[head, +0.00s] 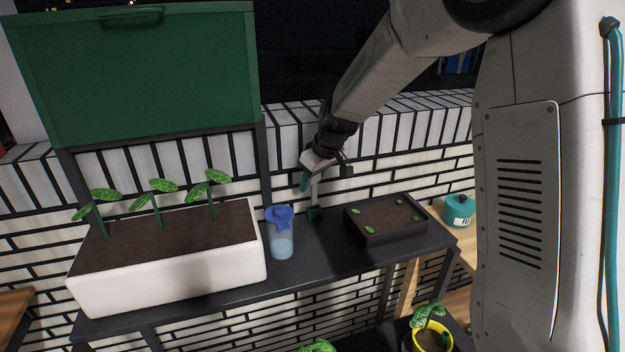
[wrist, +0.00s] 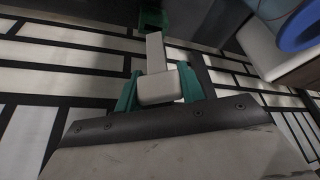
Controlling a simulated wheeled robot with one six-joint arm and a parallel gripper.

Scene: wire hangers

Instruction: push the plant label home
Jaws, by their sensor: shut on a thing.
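The plant label (head: 315,191) is a pale strip with a wider block at its top end, and it hangs roughly upright in the head view. In the wrist view the label (wrist: 156,52) points away from me. My gripper (head: 309,180), with teal fingers, is shut on the wide block; the wrist view shows one finger of my gripper (wrist: 158,84) on each side. A small dark green holder (head: 316,214) stands on the black shelf under the label. The holder (wrist: 153,17) also shows past the label's tip. I cannot tell whether the tip is inside it or just above.
A jug with a blue lid (head: 280,240) stands close left of the holder. A white planter (head: 170,270) with seedlings is further left. A black seed tray (head: 388,235) is on the right, with a teal pot (head: 459,212) beyond. A brick wall (head: 390,180) is close behind.

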